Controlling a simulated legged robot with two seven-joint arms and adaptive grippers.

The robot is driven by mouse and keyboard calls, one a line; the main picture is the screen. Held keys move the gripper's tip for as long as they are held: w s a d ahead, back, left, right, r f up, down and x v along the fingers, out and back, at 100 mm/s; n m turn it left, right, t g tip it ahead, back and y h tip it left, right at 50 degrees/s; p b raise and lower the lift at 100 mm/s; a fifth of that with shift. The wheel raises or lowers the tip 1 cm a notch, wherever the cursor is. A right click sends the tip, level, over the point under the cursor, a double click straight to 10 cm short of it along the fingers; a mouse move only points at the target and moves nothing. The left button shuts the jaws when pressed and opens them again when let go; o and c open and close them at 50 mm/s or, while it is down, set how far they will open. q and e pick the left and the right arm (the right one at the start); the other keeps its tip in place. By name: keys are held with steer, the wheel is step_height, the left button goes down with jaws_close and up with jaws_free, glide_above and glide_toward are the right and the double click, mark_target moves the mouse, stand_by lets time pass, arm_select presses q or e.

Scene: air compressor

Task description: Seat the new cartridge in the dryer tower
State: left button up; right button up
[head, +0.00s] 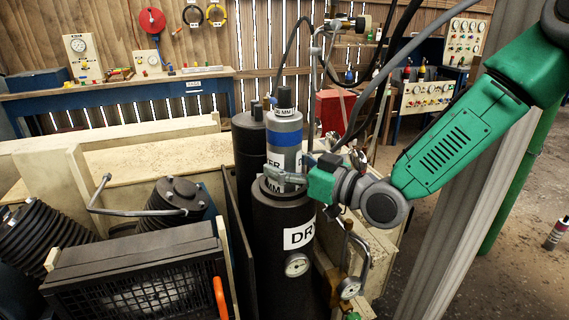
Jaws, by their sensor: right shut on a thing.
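The cartridge (284,134) is a grey cylinder with a blue band and a dark fitting on top. It stands nearly upright over the mouth of the dryer tower (265,232), a black cylinder with a white "DRY" label. My right gripper (284,174) comes in from the right and is shut on the cartridge's lower part, just above the tower's rim. The gripper and rim hide the lower end, so I cannot tell how far it sits inside. My left gripper is not in view.
A second black cylinder (248,150) stands close behind the tower. A pressure gauge (297,265) is on the tower's front, with pipes and another gauge (349,287) at right. The finned compressor (178,205) is at left. A hose rises behind the cartridge.

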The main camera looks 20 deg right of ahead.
steer(key=shift+f+b, duration=1.25)
steer(key=shift+f, duration=0.35)
steer(key=o, duration=1.8)
steer(key=shift+c, duration=0.2)
steer(key=shift+f, duration=0.1)
steer(key=shift+s+d+f, duration=0.1)
steer(key=shift+s+d, duration=0.2)
steer(key=shift+s, duration=0.15)
steer(key=v, duration=1)
steer(key=shift+s, duration=0.3)
steer(key=shift+d, duration=0.25)
